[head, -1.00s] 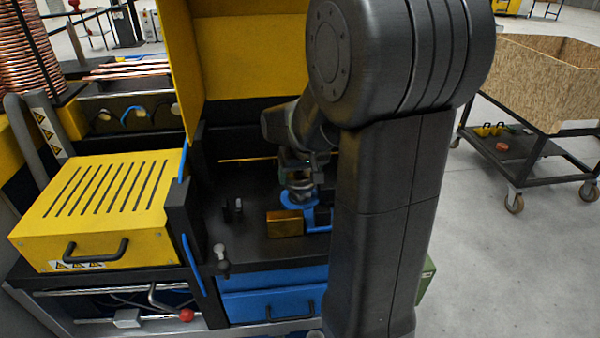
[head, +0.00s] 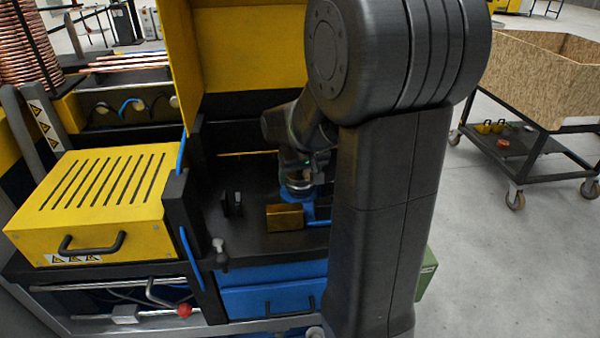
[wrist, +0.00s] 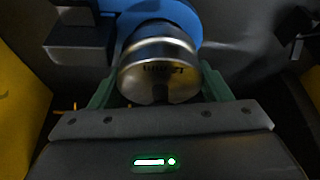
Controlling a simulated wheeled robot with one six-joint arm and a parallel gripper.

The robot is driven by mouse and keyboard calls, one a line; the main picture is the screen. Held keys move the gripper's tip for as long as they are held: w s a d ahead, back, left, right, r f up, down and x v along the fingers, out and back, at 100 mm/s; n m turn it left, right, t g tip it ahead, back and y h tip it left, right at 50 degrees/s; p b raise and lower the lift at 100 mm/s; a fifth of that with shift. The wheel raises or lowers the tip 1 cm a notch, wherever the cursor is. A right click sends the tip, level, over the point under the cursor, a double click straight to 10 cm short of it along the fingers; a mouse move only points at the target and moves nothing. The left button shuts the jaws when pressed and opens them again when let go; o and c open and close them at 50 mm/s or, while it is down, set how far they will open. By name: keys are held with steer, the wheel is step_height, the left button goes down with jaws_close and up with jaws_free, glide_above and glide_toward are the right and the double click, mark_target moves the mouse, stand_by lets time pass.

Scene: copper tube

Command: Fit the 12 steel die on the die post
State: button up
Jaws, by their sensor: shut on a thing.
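The steel die (wrist: 159,62) is a shiny metal cylinder with dark, unreadable marking on it, held between the green fingers of my gripper (wrist: 158,88) in the wrist view. A round blue part (wrist: 172,12) lies right behind the die; I cannot tell whether they touch. In the head view my gripper (head: 298,186) is low over the black bench top, just above the blue part (head: 309,210). The die post cannot be made out; the die and my arm may hide it.
A brass-coloured block (head: 285,217) stands left of the blue part. A small black fixture (head: 232,204) stands further left on the bench. A yellow slotted cover (head: 95,205) is at the left, and a yellow panel (head: 250,50) rises behind. A wheeled cart (head: 535,110) stands at the right.

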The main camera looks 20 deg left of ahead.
steer(key=shift+f+b, duration=0.55)
steer(key=shift+f, duration=0.2)
steer(key=o, duration=1.5)
steer(key=shift+r, duration=0.1)
steer(key=shift+o, duration=1.2)
steer(key=v, duration=1.3)
steer(key=shift+s+r, duration=0.2)
steer(key=shift+r, duration=0.1)
steer(key=shift+d+f, duration=0.1)
steer(key=shift+d, duration=0.05)
steer(key=x, duration=1.3)
steer(key=shift+w+f, duration=0.2)
steer(key=shift+f, duration=0.15)
steer(key=shift+r, duration=0.3)
steer(key=shift+r+p, duration=0.1)
steer(key=shift+p, duration=0.2)
